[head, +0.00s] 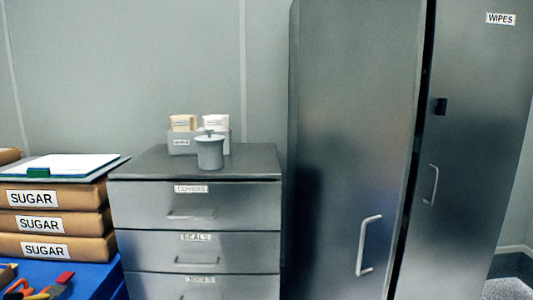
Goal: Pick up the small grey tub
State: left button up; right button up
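A small grey tub (209,153) with a lid and a knob on top stands upright on top of a grey drawer cabinet (255,160). It stands just in front of a grey box (180,142) that holds two packets, and hides part of that box. I cannot tell whether the tub and the box touch. Neither of my grippers shows in the head view.
The drawers have handles and labels. A tall dark cabinet (345,130) with two doors stands close on the right. Stacked sugar bags (80,222) with a clipboard (70,166) on top are at the left, above a blue surface (95,278) with tools. The cabinet top's right side is clear.

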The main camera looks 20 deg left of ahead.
aim_at(211, 154)
jog(key=i+j+z, duration=0.1)
jog(key=j+z, duration=0.25)
jog(key=j, duration=0.15)
jog(key=j+z, duration=0.35)
jog(key=j, duration=0.15)
jog(key=j+z, duration=0.2)
jog(key=j, duration=0.9)
jog(key=i, duration=0.05)
